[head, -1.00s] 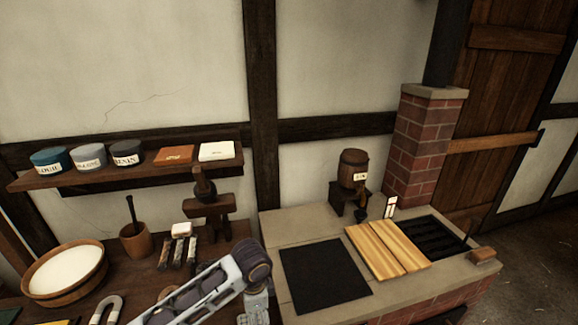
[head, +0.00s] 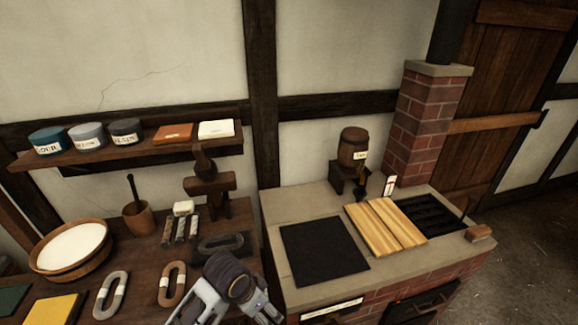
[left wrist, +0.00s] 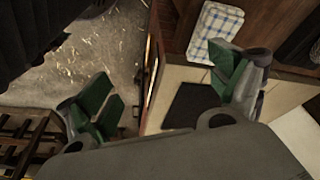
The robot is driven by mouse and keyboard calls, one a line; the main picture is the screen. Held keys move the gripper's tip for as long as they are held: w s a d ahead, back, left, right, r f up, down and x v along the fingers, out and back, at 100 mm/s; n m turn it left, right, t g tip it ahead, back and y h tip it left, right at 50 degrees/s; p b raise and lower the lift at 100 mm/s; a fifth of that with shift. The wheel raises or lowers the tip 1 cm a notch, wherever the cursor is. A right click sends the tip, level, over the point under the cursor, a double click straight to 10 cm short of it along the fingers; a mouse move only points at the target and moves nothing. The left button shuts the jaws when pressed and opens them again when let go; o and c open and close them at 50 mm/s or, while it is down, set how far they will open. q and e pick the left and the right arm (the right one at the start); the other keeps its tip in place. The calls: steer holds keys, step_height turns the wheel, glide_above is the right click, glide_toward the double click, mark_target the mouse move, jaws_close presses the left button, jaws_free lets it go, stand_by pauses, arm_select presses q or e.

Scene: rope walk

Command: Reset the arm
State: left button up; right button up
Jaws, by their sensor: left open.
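My left arm enters at the bottom of the head view, in front of the wooden bench (head: 140,235); its wrist shows beside the bench's right end. My left gripper's fingertips are not clear in that view. In the left wrist view my left gripper (left wrist: 168,95) shows two green-padded fingers spread wide apart, with nothing between them. Behind them are the floor and the edge of the brick stove's top (head: 285,205), with its black plate (head: 325,250), which also shows in the left wrist view (left wrist: 192,105). My right gripper is in neither view.
Rope rings (head: 112,294), a bowl of white stuff (head: 72,248) and a mortar (head: 138,218) stand on the bench. Yellow boards (head: 385,228) and a small barrel (head: 353,147) are on the stove. A checked cloth (left wrist: 213,32) shows in the left wrist view.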

arm_select(q)
steer(key=s+a+f+n+t+y, duration=0.1)
steer(key=s+a+n, duration=0.3)
steer(key=a, duration=0.3)
steer(key=s+a+f+n+t+y, duration=0.1)
steer(key=s+a+n, duration=0.3)
steer(key=a, duration=0.4)
steer(key=s+f+g+b, duration=0.1)
steer(key=s+f+g, duration=0.15)
steer(key=f, duration=3.15)
steer(key=s+a+f, duration=0.2)
steer(key=s+f, duration=0.8)
steer(key=s, duration=0.1)
steer(key=s+a+f, duration=0.1)
steer(key=s+f, duration=0.9)
steer(key=s, duration=0.1)
steer(key=shift+s+a+f+m+b, duration=0.3)
steer(key=shift+s+a+m+b, duration=0.05)
steer(key=shift+a+m+b, duration=0.1)
steer(key=shift+g, duration=0.25)
